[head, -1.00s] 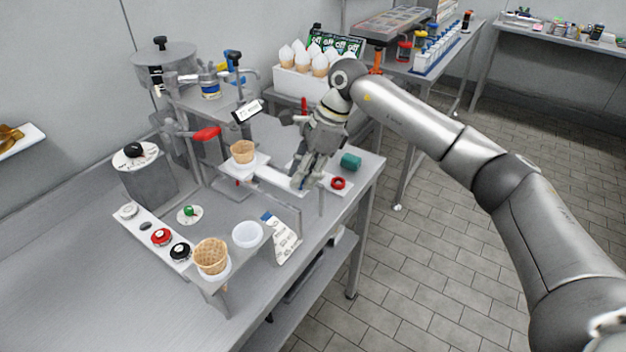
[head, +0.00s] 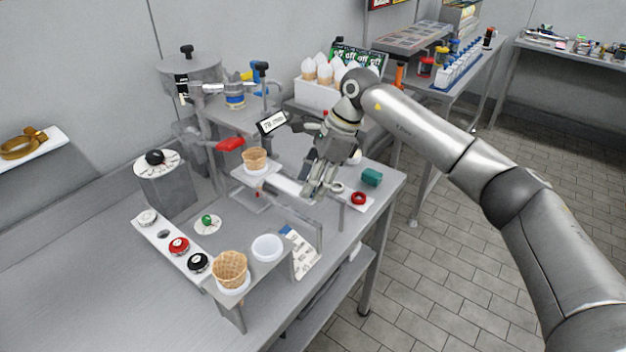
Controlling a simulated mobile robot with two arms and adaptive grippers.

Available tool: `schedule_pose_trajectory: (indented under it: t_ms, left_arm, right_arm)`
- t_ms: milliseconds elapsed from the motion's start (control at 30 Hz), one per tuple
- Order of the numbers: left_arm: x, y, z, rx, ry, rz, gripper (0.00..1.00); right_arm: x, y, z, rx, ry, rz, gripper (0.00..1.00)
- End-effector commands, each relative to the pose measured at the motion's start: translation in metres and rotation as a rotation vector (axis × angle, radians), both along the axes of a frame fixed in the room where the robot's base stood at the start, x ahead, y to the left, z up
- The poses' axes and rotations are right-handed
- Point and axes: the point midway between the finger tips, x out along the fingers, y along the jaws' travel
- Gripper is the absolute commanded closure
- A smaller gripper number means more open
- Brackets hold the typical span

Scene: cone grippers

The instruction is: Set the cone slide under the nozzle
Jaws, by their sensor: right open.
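The cone slide (head: 284,184) is a white bar with a plate at its left end, lying across the bench. A small wafer cone (head: 255,161) stands upright on that plate. The dispenser with a red lever (head: 230,144) stands just left of and behind the cone; I cannot make out the nozzle opening itself. My right gripper (head: 317,188) points down at the right part of the slide. Its jaws are open; I cannot tell whether a finger touches the slide. My left gripper is not in view.
The bench's front left (head: 90,300) is clear.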

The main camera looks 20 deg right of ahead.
Motion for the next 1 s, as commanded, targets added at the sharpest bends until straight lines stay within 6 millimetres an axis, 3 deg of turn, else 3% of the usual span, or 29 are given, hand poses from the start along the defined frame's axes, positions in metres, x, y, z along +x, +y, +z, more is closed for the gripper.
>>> schedule_pose_trajectory:
  t_ms: [167,600,800,1000]
  left_arm:
    - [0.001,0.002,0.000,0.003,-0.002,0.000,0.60]
    - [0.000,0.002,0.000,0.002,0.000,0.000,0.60]
    - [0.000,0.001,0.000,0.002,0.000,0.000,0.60]
    - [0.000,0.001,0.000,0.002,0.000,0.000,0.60]
  right_arm:
    - [0.000,-0.007,0.017,0.001,-0.002,-0.002,0.58]
    - [-0.004,-0.040,0.096,0.001,-0.004,-0.002,0.58]
    - [-0.005,-0.046,0.110,0.002,-0.001,0.000,0.58]
    - [-0.006,-0.046,0.111,0.001,0.000,0.000,0.58]
